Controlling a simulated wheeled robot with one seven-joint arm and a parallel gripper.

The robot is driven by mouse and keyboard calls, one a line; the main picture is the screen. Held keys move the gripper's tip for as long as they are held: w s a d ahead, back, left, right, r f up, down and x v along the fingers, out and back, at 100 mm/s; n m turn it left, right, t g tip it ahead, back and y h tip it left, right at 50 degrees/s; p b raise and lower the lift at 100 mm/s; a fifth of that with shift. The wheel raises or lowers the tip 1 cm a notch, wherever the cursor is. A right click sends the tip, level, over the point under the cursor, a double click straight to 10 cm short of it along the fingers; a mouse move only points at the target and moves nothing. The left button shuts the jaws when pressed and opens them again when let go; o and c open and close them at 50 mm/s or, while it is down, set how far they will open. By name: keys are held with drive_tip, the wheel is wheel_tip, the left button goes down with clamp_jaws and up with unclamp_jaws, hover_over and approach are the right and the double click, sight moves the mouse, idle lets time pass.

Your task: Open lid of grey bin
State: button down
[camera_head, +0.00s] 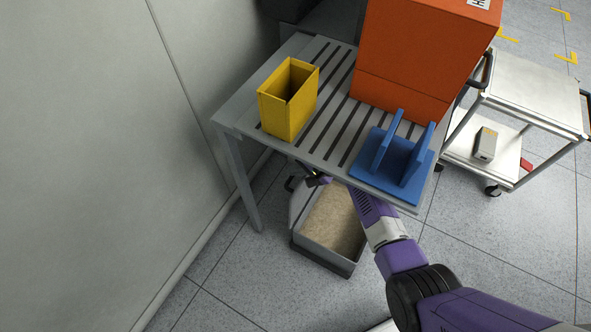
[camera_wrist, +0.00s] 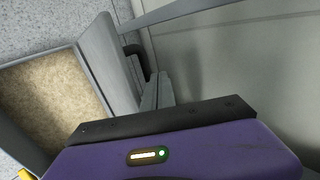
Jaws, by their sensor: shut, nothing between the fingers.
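The grey bin (camera_head: 325,258) stands on the floor under the slatted table, with beige grainy material inside. Its lid (camera_head: 299,203) is raised along the bin's left side, so the inside is uncovered. In the wrist view the lid (camera_wrist: 108,65) stands up steeply beside the bin (camera_wrist: 22,150), with a black handle (camera_wrist: 137,58) on its far side. My gripper (camera_head: 318,180) is shut and empty under the table edge, close to the raised lid. It also shows in the wrist view (camera_wrist: 158,90) by the handle; I cannot tell whether they touch.
The slatted table (camera_head: 228,112) overhangs the bin and holds a yellow container (camera_head: 284,115), an orange box (camera_head: 415,55) and a blue holder (camera_head: 390,165). A wall (camera_head: 90,150) is at the left. A white cart (camera_head: 525,90) stands at the right. Floor in front is clear.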

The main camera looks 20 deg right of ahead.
drive_tip(key=s+d+r+p, duration=0.2)
drive_tip(key=s+d, duration=0.6)
drive_tip(key=s, duration=0.3)
drive_tip(key=s+d+f+m+t+y+b, duration=0.25)
drive_tip(key=d+f+t+b, duration=0.2)
drive_tip(key=f+b, duration=0.55)
drive_tip(key=s+d+f+m+t+y+b, duration=0.1)
drive_tip(key=s+d+f+t+y+b, duration=0.45)
drive_tip(key=b, duration=0.95)
wheel_tip(320, 180, up, 5)
drive_tip(key=a+n, duration=0.1)
drive_tip(key=n, duration=0.3)
drive_tip(key=x, duration=1.3)
drive_tip(key=shift+s+r+b, duration=0.15)
drive_tip(key=shift+s+b, duration=0.05)
drive_tip(key=shift+b, duration=0.1)
drive_tip(key=shift+m, duration=0.25)
